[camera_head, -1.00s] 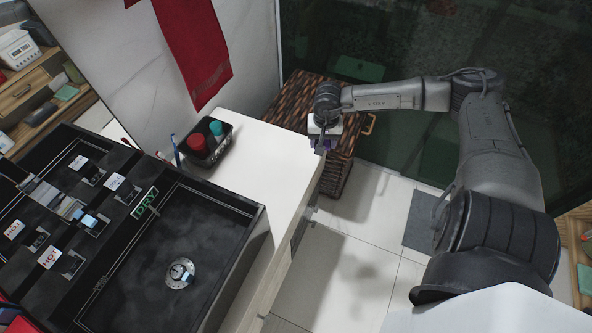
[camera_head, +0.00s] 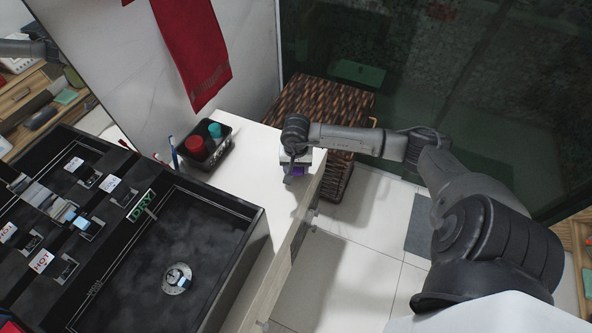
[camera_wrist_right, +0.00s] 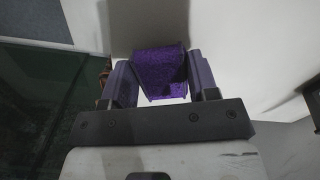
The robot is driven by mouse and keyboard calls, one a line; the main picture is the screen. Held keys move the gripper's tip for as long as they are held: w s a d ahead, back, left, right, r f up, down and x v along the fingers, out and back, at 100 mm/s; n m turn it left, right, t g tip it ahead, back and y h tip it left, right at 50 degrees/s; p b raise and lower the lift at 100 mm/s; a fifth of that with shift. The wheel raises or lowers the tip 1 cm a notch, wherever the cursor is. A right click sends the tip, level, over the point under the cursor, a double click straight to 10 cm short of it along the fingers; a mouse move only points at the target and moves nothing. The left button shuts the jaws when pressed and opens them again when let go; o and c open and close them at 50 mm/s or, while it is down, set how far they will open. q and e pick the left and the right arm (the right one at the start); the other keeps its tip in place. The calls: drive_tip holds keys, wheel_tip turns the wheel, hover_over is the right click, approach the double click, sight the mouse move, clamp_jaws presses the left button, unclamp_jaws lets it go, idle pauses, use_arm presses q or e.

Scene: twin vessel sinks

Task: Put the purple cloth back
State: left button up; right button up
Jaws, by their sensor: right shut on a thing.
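The purple cloth (camera_wrist_right: 160,72) is a folded, block-like piece between the two fingers of my right gripper (camera_wrist_right: 163,80) in the right wrist view. My right gripper (camera_head: 292,172) is shut on it, over the right end of the white counter (camera_head: 245,165) in the head view. I cannot tell whether the cloth touches the counter top. My left gripper is not in view.
A black basket (camera_head: 209,152) with red and teal items stands left of the gripper. The black sink (camera_head: 175,270) is nearer, at lower left. A wicker hamper (camera_head: 322,105) stands behind the counter end. A red towel (camera_head: 193,50) hangs on the wall. The counter between basket and gripper is clear.

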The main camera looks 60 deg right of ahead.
wheel_tip(320, 180, down, 2)
drive_tip(key=shift+f, duration=0.15)
drive_tip(key=o, duration=0.9)
